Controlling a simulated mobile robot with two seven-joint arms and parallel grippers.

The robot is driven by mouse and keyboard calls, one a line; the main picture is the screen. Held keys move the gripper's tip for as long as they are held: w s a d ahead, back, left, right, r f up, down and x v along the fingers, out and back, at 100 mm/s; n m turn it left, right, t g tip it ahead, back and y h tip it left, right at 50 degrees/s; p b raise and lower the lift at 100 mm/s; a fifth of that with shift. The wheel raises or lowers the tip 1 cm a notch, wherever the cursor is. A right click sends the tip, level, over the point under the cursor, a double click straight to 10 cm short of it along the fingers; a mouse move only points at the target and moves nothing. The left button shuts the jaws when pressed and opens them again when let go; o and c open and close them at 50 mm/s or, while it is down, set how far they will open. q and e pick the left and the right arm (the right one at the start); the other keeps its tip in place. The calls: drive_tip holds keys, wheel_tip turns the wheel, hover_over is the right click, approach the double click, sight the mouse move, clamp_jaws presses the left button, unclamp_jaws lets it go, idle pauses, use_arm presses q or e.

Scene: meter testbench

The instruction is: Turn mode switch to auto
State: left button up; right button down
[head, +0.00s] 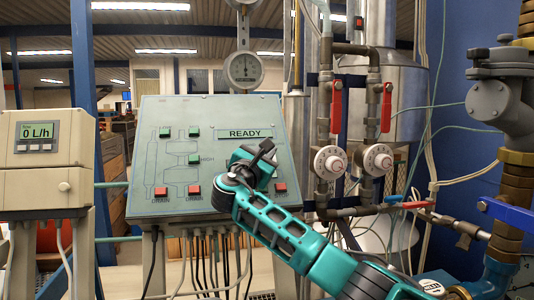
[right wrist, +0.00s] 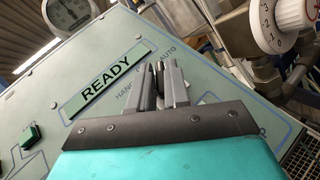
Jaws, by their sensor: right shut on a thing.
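The mode switch (right wrist: 158,68) is a small dark knob on the sloped green-grey control panel (head: 145,125). The lettering HAND shows to its left and AUTO to its upper right in the right wrist view. My right gripper (right wrist: 161,80) is shut on the knob, one grey finger on each side. The fingers hide most of the knob, so I cannot tell where it points. In the head view my right gripper (head: 264,153) is at the panel's right part, below the READY display (head: 252,133), and hides the switch. My left gripper is not in view.
Green buttons (head: 194,132) and red buttons (head: 194,189) sit on the panel, one red button (head: 280,187) close by my right gripper. Pipes with red-handled valves (head: 336,105) and white dials (head: 330,162) stand right of the panel. A beige meter box (head: 45,160) stands at left.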

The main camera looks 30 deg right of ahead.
drive_tip(key=shift+a+m+g+h, duration=0.1)
drive_tip(key=shift+m+g+h, duration=0.3)
drive_tip(key=shift+m+g, duration=0.8)
drive_tip(key=c, duration=1.2)
unclamp_jaws()
drive_tip(key=shift+w+r, duration=0.1)
